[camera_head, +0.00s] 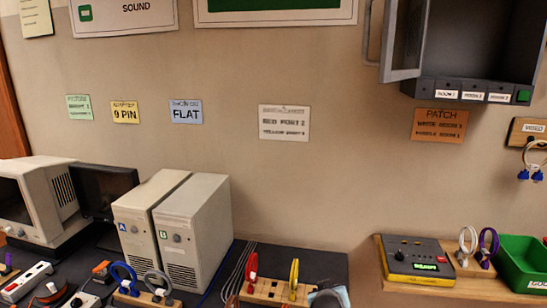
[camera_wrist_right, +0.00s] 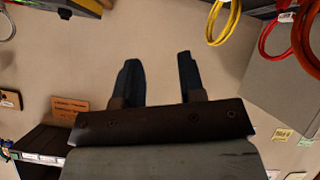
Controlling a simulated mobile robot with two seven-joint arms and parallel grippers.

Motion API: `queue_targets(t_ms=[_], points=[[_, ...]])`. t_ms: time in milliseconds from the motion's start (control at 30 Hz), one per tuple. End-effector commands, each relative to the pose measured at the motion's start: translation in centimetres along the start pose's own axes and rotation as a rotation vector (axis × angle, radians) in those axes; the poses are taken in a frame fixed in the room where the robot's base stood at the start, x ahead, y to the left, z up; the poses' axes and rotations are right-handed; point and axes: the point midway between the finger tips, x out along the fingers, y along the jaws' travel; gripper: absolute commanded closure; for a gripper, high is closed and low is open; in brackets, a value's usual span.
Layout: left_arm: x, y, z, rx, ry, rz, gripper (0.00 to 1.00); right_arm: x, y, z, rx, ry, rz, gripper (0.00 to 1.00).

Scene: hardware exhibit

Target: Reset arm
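My right gripper (camera_wrist_right: 158,60) shows in the right wrist view with its two dark fingers spread apart. Nothing is between the fingers, and the plain wall lies behind them. A grey, dark-edged shape at the bottom edge of the head view is cut off, and I cannot tell whether it is part of my right arm. My left gripper is not in view.
Two computer towers (camera_head: 205,225) and a monitor (camera_head: 40,200) stand on the left. A wooden block (camera_head: 275,290) holds red and yellow cables. On the right are a control box (camera_head: 417,258), a green bin (camera_head: 525,262) and an open wall cabinet (camera_head: 470,50).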

Motion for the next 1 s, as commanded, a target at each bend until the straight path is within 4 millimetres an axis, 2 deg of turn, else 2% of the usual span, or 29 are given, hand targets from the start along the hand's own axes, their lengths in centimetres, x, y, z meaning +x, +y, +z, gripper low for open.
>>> queue_targets(t_ms=[33, 200, 267, 400, 500, 600, 733, 833, 1000], points=[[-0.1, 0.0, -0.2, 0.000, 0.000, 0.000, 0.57, -0.4, -0.4, 3.9, -0.005, -0.010, -0.045, 0.64], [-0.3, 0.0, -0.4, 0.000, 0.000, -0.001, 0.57, -3.3, -1.3, 14.3, 0.001, 0.003, -0.192, 0.64], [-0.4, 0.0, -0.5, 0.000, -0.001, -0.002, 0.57, -4.9, -1.4, 17.7, 0.009, 0.010, -0.238, 0.64], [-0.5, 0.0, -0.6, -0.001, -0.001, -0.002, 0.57, -9.5, -1.2, 24.6, 0.040, 0.033, -0.333, 0.64], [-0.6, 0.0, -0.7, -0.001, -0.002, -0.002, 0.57, -13.1, -0.7, 28.2, 0.068, 0.052, -0.384, 0.64], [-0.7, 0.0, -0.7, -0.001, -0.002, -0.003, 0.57, -16.2, -0.2, 30.8, 0.094, 0.069, -0.420, 0.64], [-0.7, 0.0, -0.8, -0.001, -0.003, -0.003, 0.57, -18.8, 0.5, 32.5, 0.118, 0.086, -0.443, 0.64], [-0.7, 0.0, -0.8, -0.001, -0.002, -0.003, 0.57, -19.6, 0.7, 33.0, 0.127, 0.091, -0.450, 0.64], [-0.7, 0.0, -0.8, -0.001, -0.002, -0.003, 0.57, -19.7, 0.7, 33.0, 0.130, 0.094, -0.452, 0.64]])
